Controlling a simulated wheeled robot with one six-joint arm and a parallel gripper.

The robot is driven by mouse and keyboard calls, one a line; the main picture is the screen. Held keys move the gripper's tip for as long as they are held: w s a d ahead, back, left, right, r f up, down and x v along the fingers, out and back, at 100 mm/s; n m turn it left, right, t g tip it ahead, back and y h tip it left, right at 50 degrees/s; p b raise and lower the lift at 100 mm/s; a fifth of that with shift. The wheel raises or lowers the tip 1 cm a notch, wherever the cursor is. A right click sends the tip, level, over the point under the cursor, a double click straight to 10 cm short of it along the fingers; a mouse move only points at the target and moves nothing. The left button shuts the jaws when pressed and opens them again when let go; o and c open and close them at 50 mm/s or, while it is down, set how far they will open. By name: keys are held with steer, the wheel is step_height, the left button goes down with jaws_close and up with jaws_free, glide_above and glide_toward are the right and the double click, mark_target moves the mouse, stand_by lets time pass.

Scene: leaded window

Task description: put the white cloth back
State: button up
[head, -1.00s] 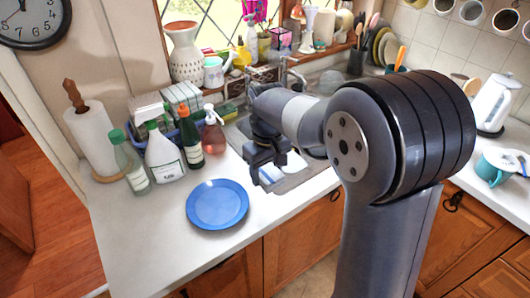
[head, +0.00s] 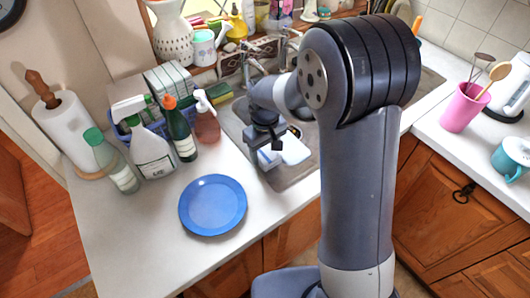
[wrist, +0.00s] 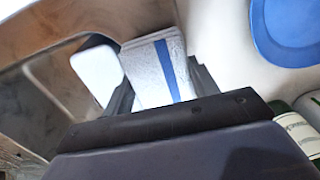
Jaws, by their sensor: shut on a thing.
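The white cloth (wrist: 157,68) has a blue stripe and sits between the two fingers of my gripper (wrist: 163,88) in the wrist view. My gripper is shut on it. In the head view, my gripper (head: 265,145) is over the sink's near left edge, with a small part of the cloth (head: 268,159) showing below it. The arm hides most of the cloth there. I cannot tell whether the cloth touches the sink edge.
A white rounded thing (head: 293,150) lies in the sink (head: 295,176) beside the cloth. A blue plate (head: 212,205) lies on the counter at the near left. A green bottle (head: 181,135), a spray bottle (head: 152,150) and a soap bottle (head: 206,122) stand left of the sink.

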mark_target(265, 151)
steer(key=shift+f, duration=0.9)
steer(key=shift+f, duration=0.2)
steer(key=o, duration=0.9)
step_height(265, 151, up, 12)
steer(key=shift+r+b, duration=0.25)
steer(key=shift+b, duration=0.2)
steer(key=shift+f, duration=0.15)
